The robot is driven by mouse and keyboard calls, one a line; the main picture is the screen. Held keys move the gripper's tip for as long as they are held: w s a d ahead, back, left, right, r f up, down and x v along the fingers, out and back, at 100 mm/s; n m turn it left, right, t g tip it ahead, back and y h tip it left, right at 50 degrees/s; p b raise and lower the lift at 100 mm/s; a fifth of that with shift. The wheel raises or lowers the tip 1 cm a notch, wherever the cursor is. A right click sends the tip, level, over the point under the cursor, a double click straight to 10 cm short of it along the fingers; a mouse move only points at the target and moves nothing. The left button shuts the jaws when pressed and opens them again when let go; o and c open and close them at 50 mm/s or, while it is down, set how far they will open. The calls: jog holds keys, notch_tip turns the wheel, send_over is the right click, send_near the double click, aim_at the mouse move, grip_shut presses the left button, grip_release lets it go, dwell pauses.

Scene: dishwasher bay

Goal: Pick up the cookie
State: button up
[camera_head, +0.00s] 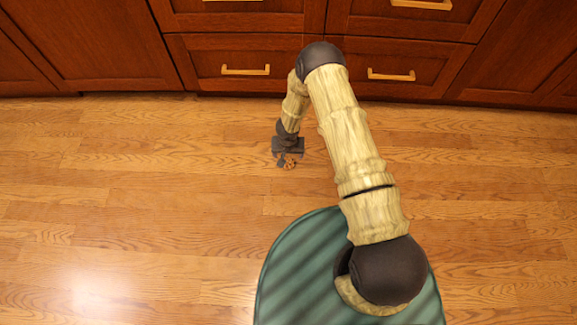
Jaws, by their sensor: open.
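A small brown cookie (291,162) lies low at the wooden floor, left of the picture's middle. My gripper (287,160) is right at it, pointing down, with a dark finger showing beside the cookie's left side. The gripper is open. The dark gripper body hides part of the cookie's far side. I cannot tell whether a finger touches the cookie.
Dark red-brown wooden cabinets with drawers (235,60) and pale bar handles stand along the back, close behind my arm. The wooden floor (130,190) is clear to the left and to the right.

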aim_at(288, 163)
jog(key=shift+w+f+b, duration=0.2)
jog(key=shift+f+b, duration=0.4)
jog(key=shift+f, duration=0.8)
jog(key=f+b, duration=0.5)
jog(key=shift+w+f, duration=0.15)
jog(key=shift+w, duration=0.15)
jog(key=c, duration=0.7)
